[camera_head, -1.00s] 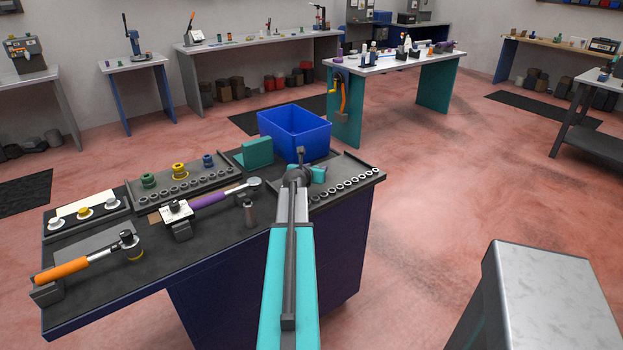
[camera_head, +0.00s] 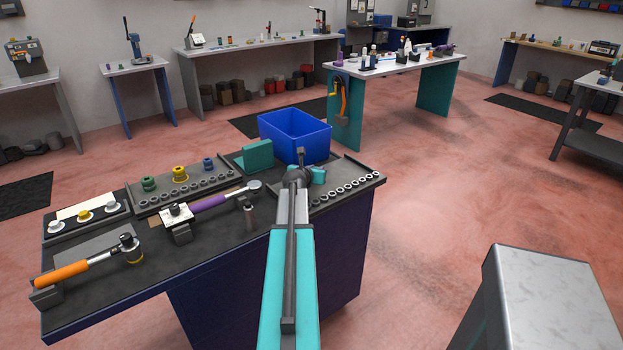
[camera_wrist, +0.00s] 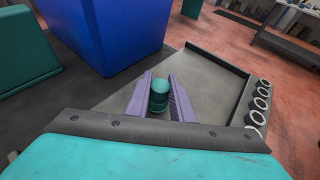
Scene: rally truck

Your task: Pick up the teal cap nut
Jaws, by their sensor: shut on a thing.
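The teal cap nut (camera_wrist: 158,95) shows in the wrist view as a small rounded teal piece between the two purple fingers. My gripper (camera_wrist: 160,92) is shut on it, with one finger against each side. The grey tray (camera_wrist: 205,70) lies below and around it; I cannot tell whether the nut is clear of the tray floor. In the head view my arm hides the nut and the fingers, and my gripper (camera_head: 303,174) is at the left part of the tray, in front of the blue bin.
The blue bin (camera_head: 293,135) stands just behind the gripper, with a teal angled block (camera_head: 256,154) at its left. A row of grey rings (camera_wrist: 259,100) lines the tray's right side. A purple-handled wrench (camera_head: 215,201) and an orange-handled wrench (camera_head: 62,274) lie left on the bench.

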